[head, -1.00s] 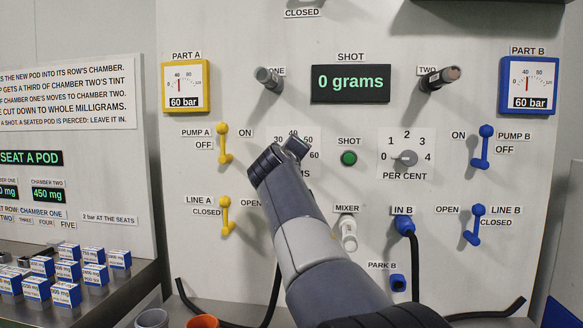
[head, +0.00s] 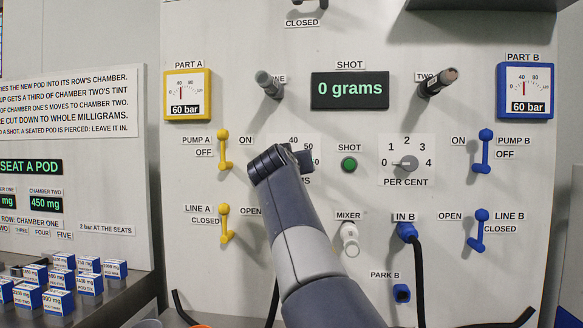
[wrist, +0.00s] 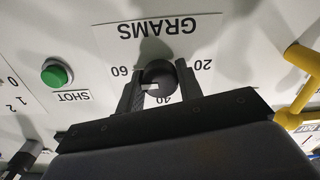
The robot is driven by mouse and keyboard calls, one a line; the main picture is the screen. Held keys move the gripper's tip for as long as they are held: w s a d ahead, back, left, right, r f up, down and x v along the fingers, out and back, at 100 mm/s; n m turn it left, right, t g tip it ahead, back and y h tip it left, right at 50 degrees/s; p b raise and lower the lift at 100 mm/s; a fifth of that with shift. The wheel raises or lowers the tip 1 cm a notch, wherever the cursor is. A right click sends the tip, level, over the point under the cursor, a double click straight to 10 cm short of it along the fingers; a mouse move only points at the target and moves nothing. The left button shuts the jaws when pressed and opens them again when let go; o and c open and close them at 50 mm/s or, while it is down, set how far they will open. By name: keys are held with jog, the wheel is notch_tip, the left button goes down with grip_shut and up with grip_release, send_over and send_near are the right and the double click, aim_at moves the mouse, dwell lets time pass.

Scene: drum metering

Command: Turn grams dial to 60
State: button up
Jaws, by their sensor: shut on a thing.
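The grams dial (wrist: 160,73) is a dark round knob on the white panel, seen upside down in the wrist view. Its white pointer mark aims left, at the side between the 40 and 60 labels. My gripper (wrist: 158,82) has one finger on each side of the dial and is shut on it. In the head view my gripper (head: 290,160) covers the dial and part of its scale; 40 and 50 show beside it. The grams label (wrist: 157,27) is clear in the wrist view.
The green shot button (head: 349,164) is close to the right of the dial. The yellow pump A lever (head: 223,150) and line A lever (head: 225,224) are to its left. The per cent dial (head: 405,163) is farther right. The shot display (head: 350,90) reads 0 grams.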

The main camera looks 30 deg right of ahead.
jog(key=shift+f, duration=0.1)
dwell(0.4)
jog(key=o, duration=1)
jog(key=b+v, duration=0.1)
jog(key=v, duration=1)
jog(key=shift+w+b, duration=0.1)
jog(key=shift+b, duration=0.2)
jog(key=shift+w, duration=0.1)
